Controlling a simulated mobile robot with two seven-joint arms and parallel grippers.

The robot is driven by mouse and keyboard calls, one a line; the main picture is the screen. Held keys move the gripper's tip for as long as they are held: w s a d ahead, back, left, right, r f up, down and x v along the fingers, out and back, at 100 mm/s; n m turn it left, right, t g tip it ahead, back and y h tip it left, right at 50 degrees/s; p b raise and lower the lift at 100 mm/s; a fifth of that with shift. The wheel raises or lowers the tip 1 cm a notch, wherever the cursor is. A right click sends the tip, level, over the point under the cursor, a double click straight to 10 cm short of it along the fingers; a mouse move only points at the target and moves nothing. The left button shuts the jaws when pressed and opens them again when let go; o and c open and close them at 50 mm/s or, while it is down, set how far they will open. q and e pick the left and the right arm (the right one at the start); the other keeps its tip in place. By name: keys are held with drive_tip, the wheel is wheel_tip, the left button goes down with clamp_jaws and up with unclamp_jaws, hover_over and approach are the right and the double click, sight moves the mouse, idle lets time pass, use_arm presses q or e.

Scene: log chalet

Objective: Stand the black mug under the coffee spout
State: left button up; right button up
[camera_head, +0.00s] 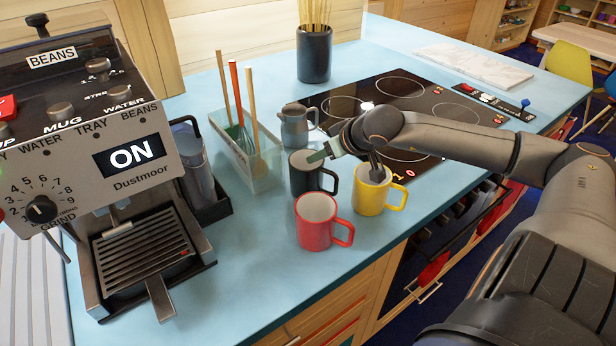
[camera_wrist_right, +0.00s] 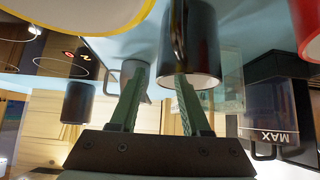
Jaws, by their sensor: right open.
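The black mug (camera_head: 309,184) stands upright on the blue counter between the red mug and the yellow mug, its handle toward the right. My right gripper (camera_head: 335,150) is open and empty, with a green finger over the mug's rim in the head view. In the right wrist view the black mug (camera_wrist_right: 190,40) appears upside down just beyond the two green fingers (camera_wrist_right: 161,72), one finger overlapping its rim. I cannot tell whether they touch. The coffee machine (camera_head: 135,170) stands at the left, its display reading ON, its slatted drip tray (camera_head: 140,252) empty. The spout is mostly hidden. My left gripper is not in view.
The red mug (camera_head: 317,222) stands in front and the yellow mug (camera_head: 370,198) to the right, both close. A grey pitcher (camera_head: 294,128) stands behind, a clear utensil bin (camera_head: 245,160) to the left. A black hob (camera_head: 410,105) lies beyond. Counter before the machine is clear.

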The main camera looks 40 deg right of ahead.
drive_tip(key=shift+c, duration=0.2)
clamp_jaws()
idle(1.3)
